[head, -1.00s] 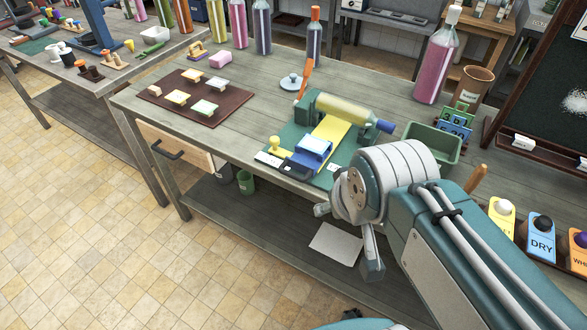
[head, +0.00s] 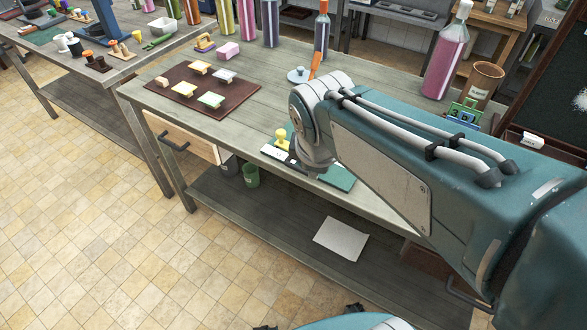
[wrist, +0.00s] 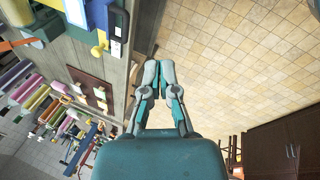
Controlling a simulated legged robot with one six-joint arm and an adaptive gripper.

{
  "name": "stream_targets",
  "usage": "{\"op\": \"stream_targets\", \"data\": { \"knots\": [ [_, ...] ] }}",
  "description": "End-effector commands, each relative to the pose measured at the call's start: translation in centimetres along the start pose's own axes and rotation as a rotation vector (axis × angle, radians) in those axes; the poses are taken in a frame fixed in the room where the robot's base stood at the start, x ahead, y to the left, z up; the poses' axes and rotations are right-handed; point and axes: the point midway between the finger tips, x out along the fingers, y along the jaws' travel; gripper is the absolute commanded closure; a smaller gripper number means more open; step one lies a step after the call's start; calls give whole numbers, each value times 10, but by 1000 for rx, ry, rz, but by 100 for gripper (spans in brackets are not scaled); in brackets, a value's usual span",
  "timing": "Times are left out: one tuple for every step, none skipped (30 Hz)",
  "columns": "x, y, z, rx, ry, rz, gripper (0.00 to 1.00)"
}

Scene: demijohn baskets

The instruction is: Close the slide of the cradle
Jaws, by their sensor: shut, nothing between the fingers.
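The cradle's green base (head: 338,177) sits near the front edge of the workbench, and my arm hides most of the cradle in the head view. A blue part (wrist: 76,12), which looks like the slide, is at the top left of the wrist view, cut off by the frame. My gripper (wrist: 158,66) is shut and empty, out beyond the bench edge over the floor in the wrist view. Its fingers are hidden in the head view.
A brown board (head: 205,93) with several small coloured blocks lies left on the bench. A wooden drawer front (head: 182,138) with a dark handle is below. A white sheet (head: 341,239) lies on the lower shelf. Tall bottles stand behind. The tiled floor in front is clear.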

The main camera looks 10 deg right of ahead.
Motion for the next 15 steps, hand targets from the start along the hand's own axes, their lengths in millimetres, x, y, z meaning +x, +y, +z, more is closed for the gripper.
{"op": "stream_targets", "data": {
  "knots": [
    [7, 5, -10, -129, -18, -15, 100],
    [11, 8, -15, -212, -28, -22, 100],
    [16, 12, -22, -323, -40, -31, 100],
    [21, 14, -27, -406, -49, -40, 100],
    [25, 17, -32, -490, -58, -48, 100],
    [31, 20, -40, -601, -69, -61, 100],
    [36, 22, -45, -683, -77, -71, 100],
    [40, 23, -51, -765, -84, -81, 100],
    [46, 26, -58, -866, -92, -94, 100],
    [50, 27, -62, -936, -98, -103, 100],
    [54, 28, -67, -1001, -102, -111, 100],
    [58, 29, -72, -1075, -107, -121, 100],
    [61, 30, -75, -1123, -111, -128, 100],
    [63, 31, -78, -1164, -113, -133, 100],
    [66, 31, -81, -1206, -115, -138, 100]
  ]
}}
